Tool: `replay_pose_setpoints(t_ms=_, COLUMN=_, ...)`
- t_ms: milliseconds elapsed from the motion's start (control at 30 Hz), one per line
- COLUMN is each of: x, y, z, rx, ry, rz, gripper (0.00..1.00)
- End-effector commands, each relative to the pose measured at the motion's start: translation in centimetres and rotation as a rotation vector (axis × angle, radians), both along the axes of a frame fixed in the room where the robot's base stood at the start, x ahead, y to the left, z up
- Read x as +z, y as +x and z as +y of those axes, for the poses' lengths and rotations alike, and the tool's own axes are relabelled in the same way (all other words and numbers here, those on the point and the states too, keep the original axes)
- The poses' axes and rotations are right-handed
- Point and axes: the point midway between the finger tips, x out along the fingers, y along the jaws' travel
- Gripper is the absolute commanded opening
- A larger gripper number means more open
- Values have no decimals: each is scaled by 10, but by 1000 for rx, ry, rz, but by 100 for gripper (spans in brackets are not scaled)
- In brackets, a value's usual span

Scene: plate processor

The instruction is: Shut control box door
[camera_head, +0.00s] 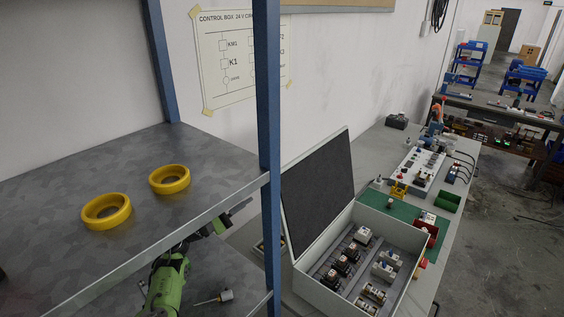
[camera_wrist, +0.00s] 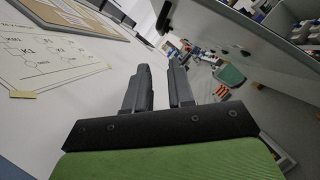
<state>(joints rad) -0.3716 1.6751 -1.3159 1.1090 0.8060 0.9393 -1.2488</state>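The control box (camera_head: 391,238) is an open pale grey box on the workbench in the head view, with several relays and terminals inside. Its door (camera_head: 318,190) stands raised on the box's left side, its dark lined inner face towards the box. My gripper (camera_head: 240,210) is partly hidden behind the shelf post, left of the door and apart from it. In the wrist view my gripper (camera_wrist: 161,70) shows two dark fingers with a gap between them and nothing held. A grey panel, probably the door (camera_wrist: 235,32), runs across the upper right there.
A blue-framed shelf (camera_head: 270,140) with two yellow rings (camera_head: 106,210) (camera_head: 169,179) stands at the front left. The wall with a paper diagram (camera_head: 229,60) is behind my gripper. The workbench (camera_head: 385,147) holds a green mat (camera_head: 400,207) and other parts beyond the box.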

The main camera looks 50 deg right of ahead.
Motion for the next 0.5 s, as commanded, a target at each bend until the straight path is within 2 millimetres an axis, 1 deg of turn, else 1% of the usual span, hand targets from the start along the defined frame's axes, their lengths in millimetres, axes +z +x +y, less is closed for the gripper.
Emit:
replay_pose_setpoints(t_ms=67, x=7, y=-4, z=-14, rx=-6, ry=1, rz=-1, gripper=23)
replay_pose_setpoints(t_ms=200, x=18, y=-11, z=-47, rx=-7, ry=2, rz=-2, gripper=23)
replay_pose_setpoints(t_ms=500, x=38, y=-24, z=-116, rx=-5, ry=2, rz=-3, gripper=23)
